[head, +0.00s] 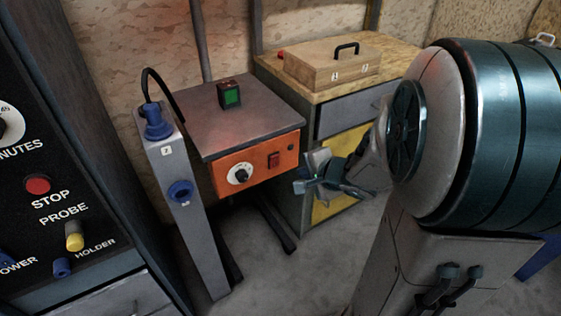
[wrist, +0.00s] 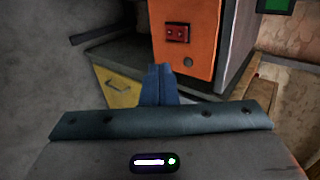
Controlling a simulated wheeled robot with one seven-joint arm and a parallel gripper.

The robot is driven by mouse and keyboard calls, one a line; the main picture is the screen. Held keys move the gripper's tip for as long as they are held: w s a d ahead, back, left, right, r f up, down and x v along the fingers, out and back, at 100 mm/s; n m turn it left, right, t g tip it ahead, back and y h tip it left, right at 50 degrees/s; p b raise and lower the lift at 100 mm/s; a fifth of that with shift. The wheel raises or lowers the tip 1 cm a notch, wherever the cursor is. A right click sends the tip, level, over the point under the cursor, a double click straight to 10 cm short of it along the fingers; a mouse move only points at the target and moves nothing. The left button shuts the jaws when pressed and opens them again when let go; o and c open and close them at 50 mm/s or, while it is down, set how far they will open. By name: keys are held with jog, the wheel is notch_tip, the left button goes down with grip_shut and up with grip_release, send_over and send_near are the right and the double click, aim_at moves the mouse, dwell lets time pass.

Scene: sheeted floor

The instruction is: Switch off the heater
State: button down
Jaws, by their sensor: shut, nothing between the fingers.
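An orange-fronted box (head: 257,165) with a grey top, which looks like the heater, stands in the middle of the head view. Its front has a white dial with a black knob (head: 239,174), a red rocker switch (head: 274,160) and a small dark round spot (head: 291,147). My gripper (head: 303,187) is in front of the box's lower right side, apart from the switch. In the wrist view my gripper (wrist: 160,70) has its blue fingers together and empty. The red switch (wrist: 177,33) shows just beyond the fingertips there. Its on or off position is unclear.
A small box with a green face (head: 230,95) sits on the grey top. A grey post (head: 188,215) with blue fittings stands left. A yellow-fronted cabinet (head: 322,205) bearing a wooden case (head: 331,65) stands behind right. A black control panel (head: 40,150) is far left.

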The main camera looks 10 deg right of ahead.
jog(key=shift+w, duration=0.15)
jog(key=p, duration=0.7)
send_near(276, 161)
jog(key=x, duration=0.5)
jog(key=shift+s+f, duration=0.3)
jog(key=shift+f, duration=0.05)
jog(key=shift+w+a, duration=0.2)
jog(key=shift+w, duration=0.35)
jog(key=shift+r, duration=0.1)
